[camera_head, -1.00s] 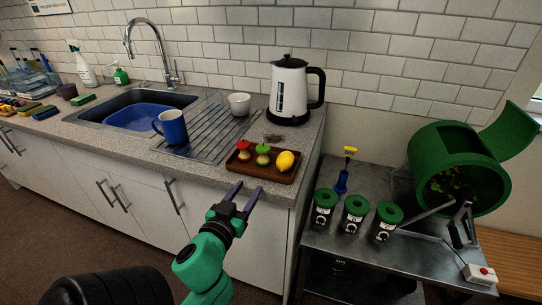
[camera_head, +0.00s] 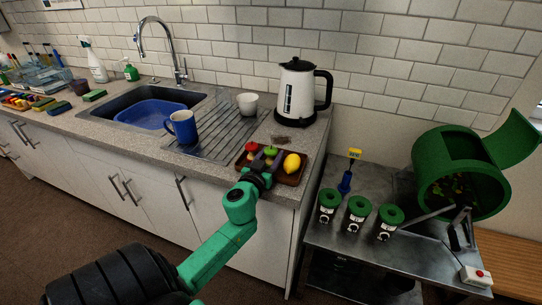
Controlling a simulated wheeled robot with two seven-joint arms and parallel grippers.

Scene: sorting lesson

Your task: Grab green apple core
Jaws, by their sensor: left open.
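The green apple core (camera_head: 271,151) is on the brown tray (camera_head: 291,179) at the counter's front right corner, between the red apple core (camera_head: 251,147) and the lemon (camera_head: 292,162). Only its upper part shows clearly; my gripper covers the lower part. My left gripper (camera_head: 264,160) is open over the tray's front edge, its fingers pointing toward the green apple core. I cannot tell whether the fingers touch it or stand on both sides of it. My right gripper is out of view.
Right of the counter, a lower metal table (camera_head: 330,238) holds green-lidded canisters (camera_head: 358,212) and a green drum (camera_head: 440,170).

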